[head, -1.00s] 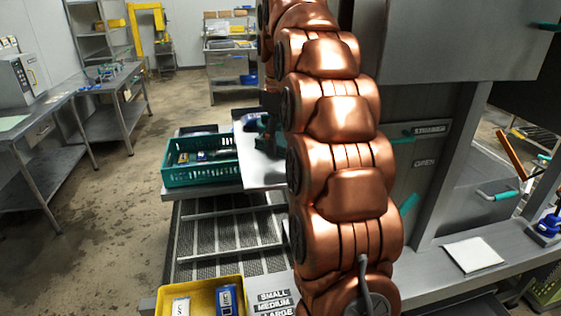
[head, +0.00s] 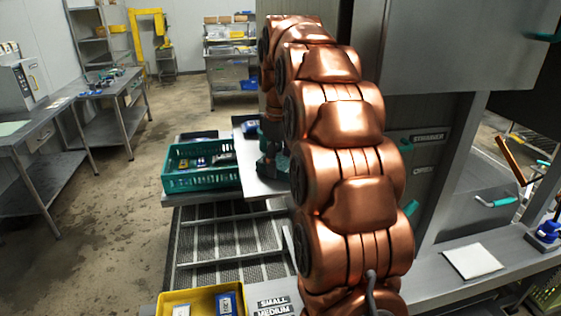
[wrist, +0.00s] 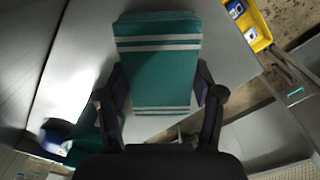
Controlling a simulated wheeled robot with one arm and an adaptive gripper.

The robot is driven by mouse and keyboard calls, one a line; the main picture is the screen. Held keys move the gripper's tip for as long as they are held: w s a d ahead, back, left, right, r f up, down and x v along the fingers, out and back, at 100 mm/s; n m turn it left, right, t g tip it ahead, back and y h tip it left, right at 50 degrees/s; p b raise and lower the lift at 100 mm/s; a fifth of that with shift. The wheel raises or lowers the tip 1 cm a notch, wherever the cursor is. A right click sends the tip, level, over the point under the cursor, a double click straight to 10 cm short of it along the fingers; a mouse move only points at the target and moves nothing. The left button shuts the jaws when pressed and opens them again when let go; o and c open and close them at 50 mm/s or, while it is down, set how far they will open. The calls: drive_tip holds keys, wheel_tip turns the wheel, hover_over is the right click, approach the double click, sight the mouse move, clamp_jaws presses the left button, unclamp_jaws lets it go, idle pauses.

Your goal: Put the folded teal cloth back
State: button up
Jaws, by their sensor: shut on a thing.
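The folded teal cloth (wrist: 158,62), with pale stripes, is between the two fingers of my gripper (wrist: 163,88) in the wrist view. The fingers press on its left and right sides, and its far end sticks out beyond them. It appears over a pale metal surface (wrist: 235,50); I cannot tell whether it touches it. In the head view my copper arm hides most of my gripper (head: 268,165) and the cloth.
A teal crate (head: 203,183) with small items stands left of my gripper. A yellow bin (head: 190,293) is at the front beside a size label plate (head: 272,304). A white folded cloth (head: 472,261) lies on the right ledge. A steel cabinet (head: 450,45) stands close at the right.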

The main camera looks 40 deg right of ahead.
sight(280, 161)
drive_tip(key=o, duration=1.2)
drive_tip(key=shift+f, duration=0.1)
drive_tip(key=shift+r+b, duration=0.3)
drive_tip(key=shift+r, duration=2.2)
wheel_tip(280, 161, up, 3)
drive_tip(key=p, duration=0.2)
drive_tip(key=shift+p, duration=0.3)
drive_tip(key=shift+f, duration=0.1)
